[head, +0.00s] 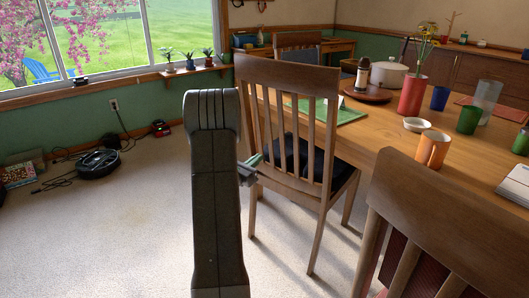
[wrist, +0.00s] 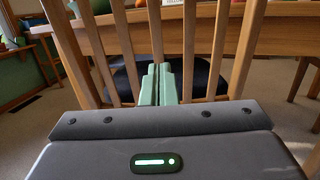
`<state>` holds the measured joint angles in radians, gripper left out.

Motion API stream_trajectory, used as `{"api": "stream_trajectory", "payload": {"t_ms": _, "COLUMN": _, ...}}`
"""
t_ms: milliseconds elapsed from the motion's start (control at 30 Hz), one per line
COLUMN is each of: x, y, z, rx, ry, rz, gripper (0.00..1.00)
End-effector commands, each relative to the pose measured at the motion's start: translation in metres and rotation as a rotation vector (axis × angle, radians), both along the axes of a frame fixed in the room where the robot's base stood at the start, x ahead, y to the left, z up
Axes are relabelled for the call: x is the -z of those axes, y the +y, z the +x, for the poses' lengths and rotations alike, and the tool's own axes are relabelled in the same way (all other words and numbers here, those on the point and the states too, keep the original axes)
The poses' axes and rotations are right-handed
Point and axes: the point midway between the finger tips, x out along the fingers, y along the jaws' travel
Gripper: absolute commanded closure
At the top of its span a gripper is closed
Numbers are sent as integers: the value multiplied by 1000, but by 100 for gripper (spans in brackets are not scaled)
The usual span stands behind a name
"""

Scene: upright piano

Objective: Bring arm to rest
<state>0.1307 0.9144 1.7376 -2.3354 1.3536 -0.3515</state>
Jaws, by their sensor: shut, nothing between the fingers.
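My gripper (wrist: 157,85) is in the lower middle of the wrist view, its two pale green fingers together with nothing between them. In the head view my gripper (head: 252,161) shows small beside my raised grey arm, most of it hidden behind the arm. The fingers point at the slatted back of a wooden chair (head: 300,72). The same chair's slats (wrist: 172,45) stand close ahead in the wrist view. I cannot tell whether the fingers touch the slats.
A wooden table (head: 376,130) with an orange mug (head: 432,149), a red vase (head: 411,94) and several cups is at the right. A second chair (head: 440,215) stands near at lower right. A robot vacuum (head: 98,163) lies by the left wall.

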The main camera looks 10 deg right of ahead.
Motion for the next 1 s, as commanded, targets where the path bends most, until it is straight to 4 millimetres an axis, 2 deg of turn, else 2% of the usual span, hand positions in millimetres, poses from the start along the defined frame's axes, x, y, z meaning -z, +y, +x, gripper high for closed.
{"api": "stream_trajectory", "payload": {"t_ms": 200, "x": 1, "y": 7, "z": -5, "rx": -1, "ry": 0, "rz": 0, "gripper": 100}}
{"api": "stream_trajectory", "payload": {"t_ms": 567, "x": 1, "y": 1, "z": -2, "rx": 2, "ry": -2, "rz": 0, "gripper": 100}}
{"api": "stream_trajectory", "payload": {"t_ms": 767, "x": -1, "y": -23, "z": 15, "rx": 3, "ry": -3, "rz": 0, "gripper": 100}}
{"api": "stream_trajectory", "payload": {"t_ms": 1000, "x": -8, "y": -61, "z": 44, "rx": 3, "ry": -4, "rz": -1, "gripper": 100}}
